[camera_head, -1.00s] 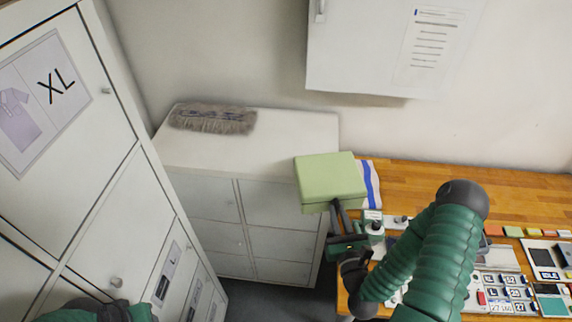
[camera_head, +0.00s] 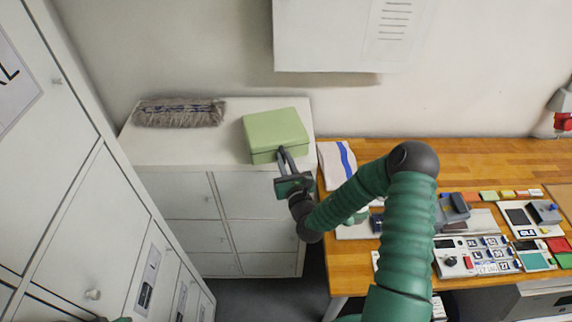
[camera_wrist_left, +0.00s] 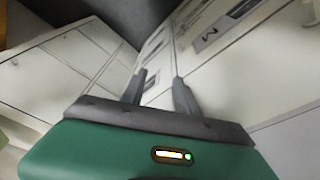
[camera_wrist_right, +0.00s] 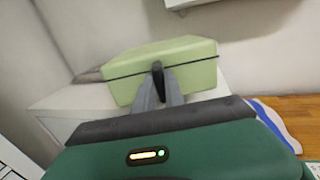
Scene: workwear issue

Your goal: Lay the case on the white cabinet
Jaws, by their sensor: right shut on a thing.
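The light green case (camera_head: 275,135) is over the right part of the white cabinet's top (camera_head: 190,150). Whether it touches the top or hangs just above it, I cannot tell. My right gripper (camera_head: 285,162) is shut on the near side of the case, where a dark handle shows in the right wrist view; the case (camera_wrist_right: 165,68) fills the middle there. My left gripper (camera_wrist_left: 160,85) is open and empty, pointing toward pale locker doors.
A grey-brown fluffy duster (camera_head: 180,112) lies on the cabinet's left part. Tall lockers (camera_head: 70,200) stand at left. A wall cabinet (camera_head: 335,35) hangs above. At right, a wooden table (camera_head: 470,150) holds a blue-striped cloth (camera_head: 337,165) and several small items.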

